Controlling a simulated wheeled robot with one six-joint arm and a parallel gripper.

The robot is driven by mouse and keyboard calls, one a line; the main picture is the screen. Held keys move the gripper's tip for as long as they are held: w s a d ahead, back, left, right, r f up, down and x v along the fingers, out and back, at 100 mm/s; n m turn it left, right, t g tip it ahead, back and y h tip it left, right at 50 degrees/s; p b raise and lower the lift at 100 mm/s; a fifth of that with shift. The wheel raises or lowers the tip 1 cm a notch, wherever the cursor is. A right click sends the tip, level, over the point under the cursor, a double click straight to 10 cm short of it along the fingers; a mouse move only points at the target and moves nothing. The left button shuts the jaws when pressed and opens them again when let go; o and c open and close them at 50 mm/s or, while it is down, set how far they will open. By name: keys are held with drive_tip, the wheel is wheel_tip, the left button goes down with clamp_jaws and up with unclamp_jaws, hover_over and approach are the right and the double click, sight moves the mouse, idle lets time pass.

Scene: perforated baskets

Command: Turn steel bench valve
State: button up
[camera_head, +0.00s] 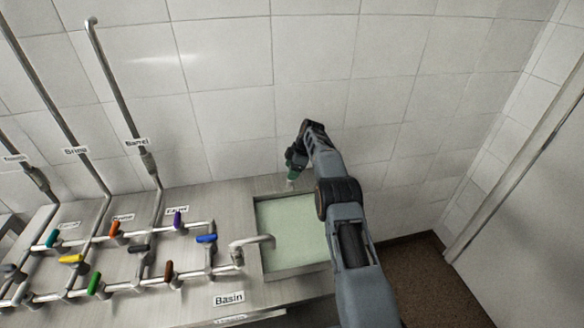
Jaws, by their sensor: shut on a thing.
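The steel bench (235,205) carries a network of steel pipes with several coloured lever valves. The levers include a blue lever (206,238), purple lever (178,219), orange lever (115,229), black lever (139,248), brown lever (169,271), green lever (94,284), yellow lever (71,259) and teal lever (52,238). My gripper (292,178) is small in view above the back edge of the basin, right of and apart from all these levers. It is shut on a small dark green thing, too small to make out.
A sunken basin (257,230) with pale green inside lies below my arm, with a curved spout (254,241) at its left. Tall pipes, one with a "Barrel" label (137,142), rise along the tiled wall (230,110). A door (540,200) stands right.

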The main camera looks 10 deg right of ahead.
idle(0.4)
drive_tip(key=o, duration=0.9)
drive_tip(key=shift+o, duration=0.2)
drive_tip(key=shift+r, duration=0.1)
drive_tip(key=p+v, duration=0.6)
drive_tip(key=v, duration=0.5)
drive_tip(key=shift+d+r, duration=0.15)
drive_tip(key=shift+r, duration=0.25)
